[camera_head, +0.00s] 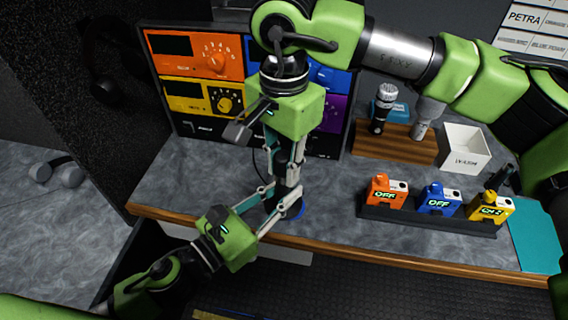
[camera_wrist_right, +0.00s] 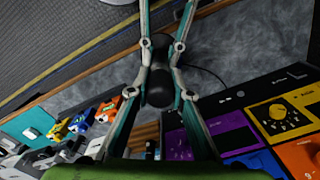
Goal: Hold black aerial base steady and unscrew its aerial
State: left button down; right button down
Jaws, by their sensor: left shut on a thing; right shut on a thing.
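The black aerial base (camera_head: 286,212) stands upright on the counter near its front edge, over a blue disc, largely hidden by the fingers. My left gripper (camera_head: 284,199) reaches in from the lower left and is shut around the base. The black aerial (camera_wrist_right: 158,88) rises between the fingers of my right gripper (camera_head: 284,176), which points down from above and is shut on it. In the right wrist view the aerial shows as dark rounded parts between the two fingers. The exact contact and the thread are hidden.
A rack of orange, yellow, blue and purple units (camera_head: 205,63) stands close behind. To the right are a black holder with orange, blue and yellow packs (camera_head: 438,199), a wooden microphone stand (camera_head: 395,148) and a white box (camera_head: 466,150). Headphones (camera_head: 58,172) lie far left.

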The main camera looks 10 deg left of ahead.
jog(key=n, duration=0.6)
jog(key=shift+w+a+r+n, duration=0.1)
jog(key=shift+w+n, duration=0.05)
jog(key=shift+n, duration=0.25)
jog(key=n, duration=0.3)
jog(key=shift+n, duration=0.3)
jog(key=n, duration=0.4)
jog(key=shift+n, duration=0.3)
jog(key=shift+r, duration=0.1)
jog(key=shift+r, duration=1)
